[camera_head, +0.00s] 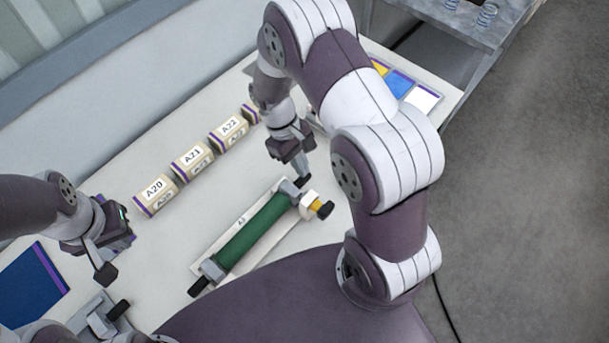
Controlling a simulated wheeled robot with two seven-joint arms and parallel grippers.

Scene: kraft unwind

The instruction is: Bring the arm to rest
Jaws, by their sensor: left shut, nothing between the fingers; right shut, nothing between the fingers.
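My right arm reaches over the table from the right side of the head view. Its gripper (302,178) is shut and empty, pointing down just above the far end of the green roll (254,232). I cannot tell whether it touches the holder there. The roll lies in a pale holder (207,250) with grey end brackets and black knobs. My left gripper (106,270) is at the left, shut and empty, over the table in front of the box labelled A20 (155,194).
The box A71 (192,161), another labelled box (229,132) and a partly hidden one stand in a row behind. A blue panel (32,286) lies at left. Coloured panels (399,84) lie at the far right end. The white table (160,255) is clear between the roll and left gripper.

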